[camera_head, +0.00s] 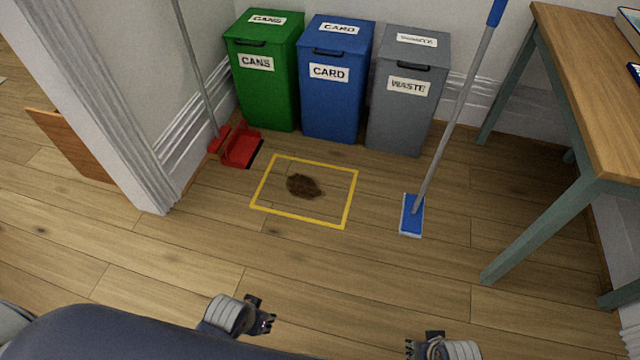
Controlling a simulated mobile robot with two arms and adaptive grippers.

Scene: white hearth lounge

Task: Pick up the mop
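The mop (454,120) stands leaning to the right, with a grey pole, a blue grip at the top and a flat blue head (411,215) on the floor. Its upper end is near the table's left edge. My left gripper (270,322) is low in the view, well in front of the mop and to its left. My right gripper (409,347) is at the bottom edge, below the mop head and apart from it. Both are small and partly turned away, so I cannot tell their finger opening. Neither touches the mop.
A yellow square outline (348,198) surrounds a brown stain (303,186). Green (268,90), blue (333,100) and grey (398,115) bins line the wall. A red dustpan (240,147) sits left. A wooden table (590,90) stands right. Floor before the mop is clear.

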